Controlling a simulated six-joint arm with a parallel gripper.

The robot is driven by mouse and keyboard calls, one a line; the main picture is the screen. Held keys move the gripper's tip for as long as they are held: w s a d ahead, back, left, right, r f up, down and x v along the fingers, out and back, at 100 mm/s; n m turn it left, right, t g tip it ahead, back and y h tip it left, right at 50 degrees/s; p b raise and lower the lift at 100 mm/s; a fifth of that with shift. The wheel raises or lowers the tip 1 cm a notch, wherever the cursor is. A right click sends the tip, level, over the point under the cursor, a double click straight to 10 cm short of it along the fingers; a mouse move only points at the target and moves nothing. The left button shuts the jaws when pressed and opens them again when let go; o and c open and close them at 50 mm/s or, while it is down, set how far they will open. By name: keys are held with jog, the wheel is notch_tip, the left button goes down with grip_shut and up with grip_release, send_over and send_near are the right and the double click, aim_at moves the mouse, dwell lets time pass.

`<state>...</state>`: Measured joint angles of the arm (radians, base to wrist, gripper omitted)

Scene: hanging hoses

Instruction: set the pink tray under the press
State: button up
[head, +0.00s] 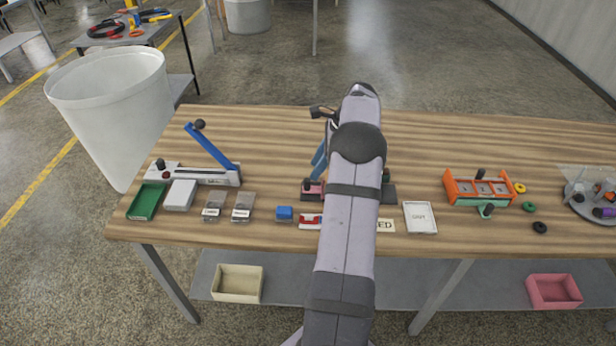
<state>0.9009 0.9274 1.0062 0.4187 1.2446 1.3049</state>
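My arm runs up the middle of the view, and my gripper (324,113) shows only as a small dark part left of the arm's upper end. I cannot tell if its fingers are open or shut. Behind the arm stands a device with a blue upright part (319,160) and a dark base (402,193), which may be the press; its middle is hidden. A small pink piece (315,188) with a dark knob shows at its left side, partly hidden, and may be the pink tray. A larger pink open bin (553,291) sits on the lower shelf at right.
A lever device with a blue arm (212,147) stands at the table's left, near a green tray (146,202). An orange fixture (479,187) stands right. The table's back strip is clear.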

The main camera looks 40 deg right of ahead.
aim_at(308, 180)
jog(key=shift+p+x, duration=0.85)
jog(key=shift+x, duration=2.85)
jog(key=shift+s, duration=0.1)
grip_shut()
jog(key=shift+d, duration=0.15)
